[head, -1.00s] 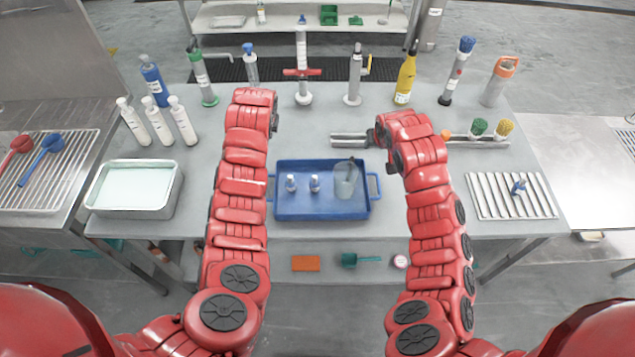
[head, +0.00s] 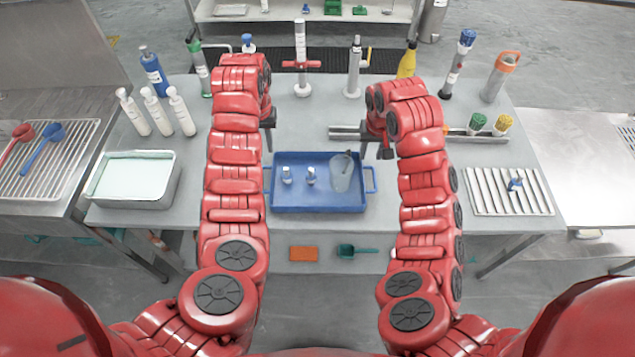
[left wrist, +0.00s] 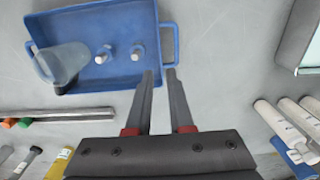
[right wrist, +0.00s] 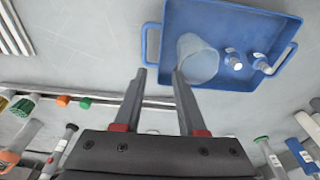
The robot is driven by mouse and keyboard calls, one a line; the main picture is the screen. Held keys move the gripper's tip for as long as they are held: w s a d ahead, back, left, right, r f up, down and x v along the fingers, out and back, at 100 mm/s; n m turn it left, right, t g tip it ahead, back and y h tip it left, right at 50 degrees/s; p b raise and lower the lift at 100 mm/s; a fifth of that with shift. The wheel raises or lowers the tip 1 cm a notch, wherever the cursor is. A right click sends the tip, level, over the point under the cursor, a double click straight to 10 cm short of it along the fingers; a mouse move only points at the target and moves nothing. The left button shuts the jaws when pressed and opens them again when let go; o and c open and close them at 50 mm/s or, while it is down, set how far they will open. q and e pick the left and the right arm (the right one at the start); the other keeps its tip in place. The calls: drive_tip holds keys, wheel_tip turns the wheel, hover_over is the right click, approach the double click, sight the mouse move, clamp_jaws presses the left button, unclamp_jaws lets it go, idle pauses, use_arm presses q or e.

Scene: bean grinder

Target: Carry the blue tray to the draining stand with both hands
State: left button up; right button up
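Neither touches the tray visibly. A ribbed rack (head: 535,198), possibly the draining stand, sits at the table's right end with a small blue item on it.
A metal rail (head: 345,131) and several upright tools and bottles line the back. A wire rack (head: 80,150) with ladles stands on the left counter. Table between tray and ribbed rack is mostly clear.

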sight(363, 177)
use_arm(q)
wheel_tip(363, 177, down, 16)
drive_tip(key=shift+r, duration=0.25)
use_arm(e)
drive_tip(key=f, duration=0.5)
drive_tip(key=w+f, duration=0.1)
drive_tip(key=f, duration=0.4)
drive_tip(key=w+f, duration=0.1)
drive_tip(key=f, duration=0.4)
drive_tip(key=shift+w, duration=0.15)
use_arm(q)
clamp_jaws()
use_arm(e)
drive_tip(key=c, duration=0.4)
clamp_jaws()
